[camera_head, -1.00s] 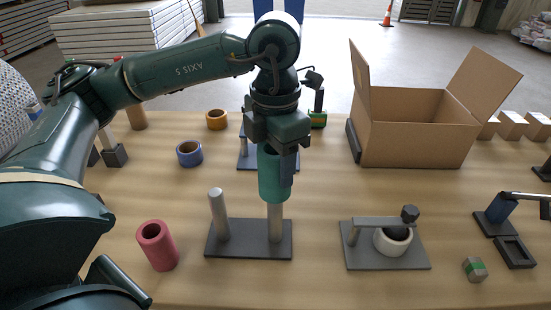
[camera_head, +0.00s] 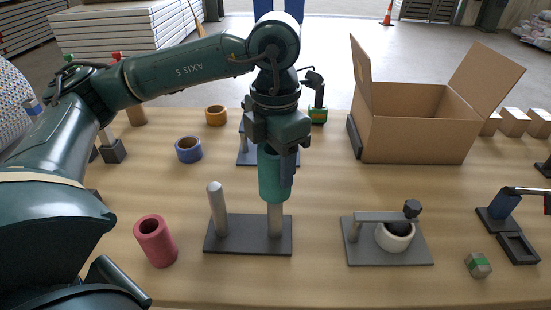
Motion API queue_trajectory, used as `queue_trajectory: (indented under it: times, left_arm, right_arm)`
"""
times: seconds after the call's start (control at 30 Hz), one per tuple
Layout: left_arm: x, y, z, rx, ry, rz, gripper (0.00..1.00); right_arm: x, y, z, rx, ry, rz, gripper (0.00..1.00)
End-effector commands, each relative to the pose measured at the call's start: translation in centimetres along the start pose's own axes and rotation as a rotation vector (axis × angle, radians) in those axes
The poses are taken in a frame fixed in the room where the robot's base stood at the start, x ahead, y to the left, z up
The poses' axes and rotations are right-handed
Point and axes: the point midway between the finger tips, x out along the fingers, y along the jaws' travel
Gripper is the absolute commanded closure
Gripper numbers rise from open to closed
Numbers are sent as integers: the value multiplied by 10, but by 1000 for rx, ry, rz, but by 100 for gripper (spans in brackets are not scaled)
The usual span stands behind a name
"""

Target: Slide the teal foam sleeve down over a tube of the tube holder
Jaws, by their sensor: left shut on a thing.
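The tube holder (camera_head: 246,243) is a dark flat base with two upright grey tubes, near the front middle of the table. Its left tube (camera_head: 217,210) is bare. My left gripper (camera_head: 277,150) is shut on the teal foam sleeve (camera_head: 271,180) and holds it upright over the right tube (camera_head: 275,218). The lower part of that tube shows below the sleeve; the sleeve hides its top, and it looks to be around it. The sleeve's lower end is clear of the base. My right gripper is not in view.
A red foam sleeve (camera_head: 155,241) stands left of the holder. A grey plate (camera_head: 390,252) with a white ring (camera_head: 395,236) under a bar is to the right. An open cardboard box (camera_head: 415,138) stands behind. Blue (camera_head: 188,150) and orange (camera_head: 215,115) rolls lie at the back left.

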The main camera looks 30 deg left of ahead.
Motion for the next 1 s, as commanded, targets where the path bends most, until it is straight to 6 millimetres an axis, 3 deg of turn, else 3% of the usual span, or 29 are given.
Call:
queue_trajectory:
  times: [1.0]
  left_arm:
    - [16, 0, 0, 0, 0, 0, 70]
  right_arm:
    - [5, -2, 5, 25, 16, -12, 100]
